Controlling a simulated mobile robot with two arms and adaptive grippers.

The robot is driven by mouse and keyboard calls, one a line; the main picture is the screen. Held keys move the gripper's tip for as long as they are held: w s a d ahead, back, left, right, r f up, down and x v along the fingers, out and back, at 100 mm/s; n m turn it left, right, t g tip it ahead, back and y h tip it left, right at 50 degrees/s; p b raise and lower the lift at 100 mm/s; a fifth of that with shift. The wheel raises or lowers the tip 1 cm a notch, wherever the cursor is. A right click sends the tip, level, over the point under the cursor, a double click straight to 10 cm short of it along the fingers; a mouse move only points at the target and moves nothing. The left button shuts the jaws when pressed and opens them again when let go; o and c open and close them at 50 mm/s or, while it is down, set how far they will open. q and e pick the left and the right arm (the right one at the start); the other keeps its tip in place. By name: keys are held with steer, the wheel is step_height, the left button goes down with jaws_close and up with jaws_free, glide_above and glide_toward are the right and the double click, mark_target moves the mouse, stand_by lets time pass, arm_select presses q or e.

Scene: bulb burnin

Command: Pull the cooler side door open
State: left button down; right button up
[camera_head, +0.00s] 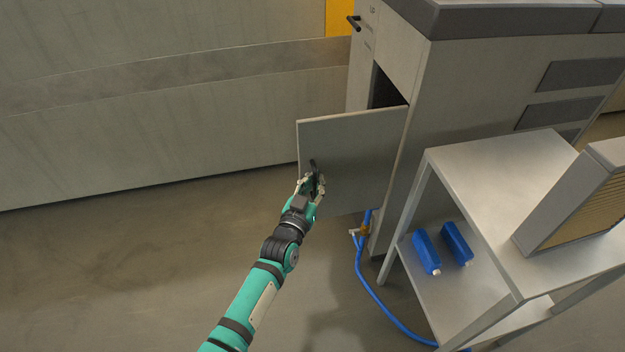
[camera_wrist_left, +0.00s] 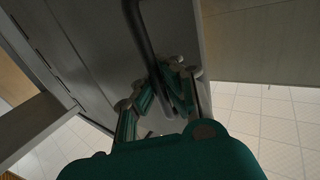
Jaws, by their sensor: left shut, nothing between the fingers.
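The cooler side door (camera_head: 360,150) is a flat grey panel standing open, swung out to the left from the grey cooler cabinet (camera_head: 450,95). A dark opening (camera_head: 385,90) shows behind its top edge. A dark bar handle (camera_head: 313,168) is on the door's face near its free edge; it also shows in the left wrist view (camera_wrist_left: 142,40). My left gripper (camera_head: 311,184) is at the handle's lower part, with its fingers (camera_wrist_left: 165,95) shut beside the bar and nothing held between them. Whether the fingers touch the bar is unclear. My right gripper is not in view.
A metal table (camera_head: 490,170) with a lower shelf stands right of the door, with two blue bottles (camera_head: 426,252) on that shelf. A blue hose (camera_head: 375,292) runs down below the door and along the floor. The floor (camera_head: 130,270) at left is clear.

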arm_select(q)
steer(key=shift+s+a, duration=0.15)
steer(key=shift+a, duration=0.05)
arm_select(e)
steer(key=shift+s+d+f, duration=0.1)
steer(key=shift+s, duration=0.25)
arm_select(q)
steer(key=c, duration=2)
jaws_free()
steer(key=shift+c, duration=0.2)
steer(key=o, duration=0.7)
steer(key=shift+s+a, duration=0.1)
steer(key=shift+a, duration=0.05)
steer(key=shift+c, duration=0.2)
steer(key=shift+s, duration=0.15)
steer(key=v, duration=1.1)
steer(key=shift+s, duration=0.35)
